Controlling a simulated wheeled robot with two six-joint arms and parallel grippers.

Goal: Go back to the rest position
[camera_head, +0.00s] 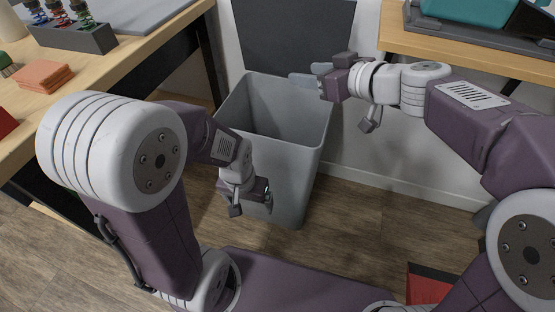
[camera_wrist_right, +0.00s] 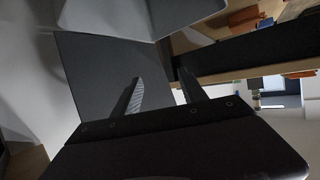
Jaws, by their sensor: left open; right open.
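My left gripper (camera_head: 266,193) hangs low in front of the grey bin's near wall, pointing right in the head view. It looks empty, and its fingers are small and partly hidden by its own body. My right gripper (camera_head: 304,81) is over the bin's back right rim, pointing left. Its two fingers also show in the right wrist view (camera_wrist_right: 158,88), spread apart with nothing between them. The grey bin (camera_head: 300,165) stands upright on the floor between the two tables. The part of its inside that shows looks empty.
A wooden table (camera_head: 130,68) at left holds a grey rack (camera_head: 75,38) of shock absorbers and orange sponges (camera_head: 42,75). Another table (camera_head: 395,35) at right holds a teal object (camera_head: 468,10) in a dark tray. A red and black object (camera_head: 428,288) lies low at right.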

